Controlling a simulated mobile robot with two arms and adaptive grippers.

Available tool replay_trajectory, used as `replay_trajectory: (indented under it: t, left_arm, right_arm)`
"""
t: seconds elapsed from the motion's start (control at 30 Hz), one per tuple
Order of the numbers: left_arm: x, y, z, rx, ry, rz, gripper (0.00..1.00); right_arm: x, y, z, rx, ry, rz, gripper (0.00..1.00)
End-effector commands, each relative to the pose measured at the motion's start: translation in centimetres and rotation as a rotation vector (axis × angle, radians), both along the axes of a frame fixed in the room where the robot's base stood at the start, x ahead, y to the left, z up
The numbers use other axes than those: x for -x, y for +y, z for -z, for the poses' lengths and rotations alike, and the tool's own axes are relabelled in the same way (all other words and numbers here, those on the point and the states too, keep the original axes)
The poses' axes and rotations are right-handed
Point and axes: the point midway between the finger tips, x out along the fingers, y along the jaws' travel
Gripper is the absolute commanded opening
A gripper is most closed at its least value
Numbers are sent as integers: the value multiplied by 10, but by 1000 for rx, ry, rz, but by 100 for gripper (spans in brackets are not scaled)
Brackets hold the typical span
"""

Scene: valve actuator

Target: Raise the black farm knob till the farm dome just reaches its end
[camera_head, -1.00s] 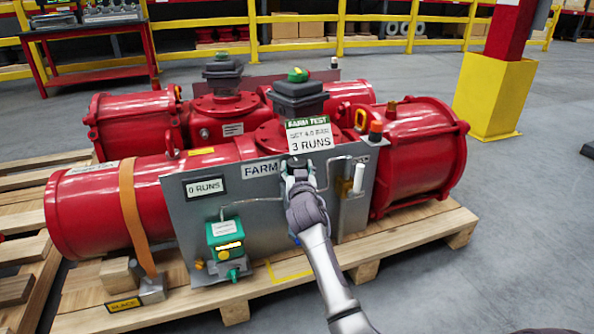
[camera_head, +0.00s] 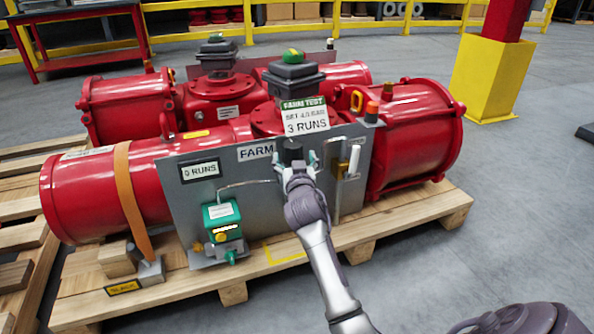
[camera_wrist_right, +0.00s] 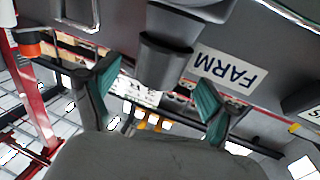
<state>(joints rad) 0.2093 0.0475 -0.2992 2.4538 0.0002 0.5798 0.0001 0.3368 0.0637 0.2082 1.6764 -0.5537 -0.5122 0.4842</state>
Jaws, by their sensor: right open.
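The black farm knob (camera_head: 291,151) is on the grey panel, just right of the FARM label (camera_head: 256,151) and below the FARM TEST sign (camera_head: 305,116). In the right wrist view the knob (camera_wrist_right: 165,62) is a dark cylinder. My right gripper (camera_head: 296,163) is open in front of the knob. In the right wrist view the fingers of my right gripper (camera_wrist_right: 155,98) stand either side of the knob's line, with gaps to it. A green dome-like cap (camera_head: 292,55) tops the dark box (camera_head: 292,77) above the sign. My left gripper is out of view.
A green gauge box (camera_head: 223,225) and a 0 RUNS plate (camera_head: 200,170) are on the panel's left. A white handle (camera_head: 354,160) is close right of my right gripper. Red cylinders (camera_head: 415,135) flank the panel on a wooden pallet (camera_head: 400,223).

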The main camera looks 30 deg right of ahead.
Motion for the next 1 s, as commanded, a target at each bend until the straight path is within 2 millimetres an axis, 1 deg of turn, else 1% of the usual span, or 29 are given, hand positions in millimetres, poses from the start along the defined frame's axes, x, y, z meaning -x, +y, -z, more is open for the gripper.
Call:
replay_trajectory:
  t: [0.03,0.2,0.3,0.4,0.57,1.0]
  left_arm:
    - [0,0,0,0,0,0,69]
    - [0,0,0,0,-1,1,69]
    - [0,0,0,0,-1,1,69]
    - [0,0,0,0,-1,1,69]
    - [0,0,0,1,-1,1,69]
    - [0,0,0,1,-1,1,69]
  right_arm:
    - [11,6,1,-3,0,-2,86]
    - [42,22,1,-3,0,-1,86]
    - [55,29,1,-2,0,-1,86]
    - [64,33,0,-1,0,-1,86]
    - [69,36,0,0,1,0,86]
    - [69,36,0,0,0,0,86]
